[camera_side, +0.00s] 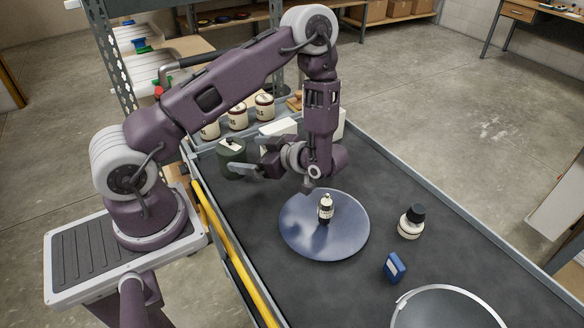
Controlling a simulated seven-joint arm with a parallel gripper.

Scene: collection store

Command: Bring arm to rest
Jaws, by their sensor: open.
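My gripper (251,161) is at the end of my arm, above the left part of the dark table top (272,262). Its fingers point left and stand apart, with nothing visible between them. It is up and left of a round blue plate (293,231). A small bottle with a pale label and dark parts (325,208) stands upright on the plate. The bottle is apart from my fingers.
A white jar with a black lid (411,222) and a small blue box (394,268) stand right of the plate. A round rimmed thing (446,308) is at the front. A dark green canister (232,158) is close to my fingers. Several cream jars (238,117) stand behind.

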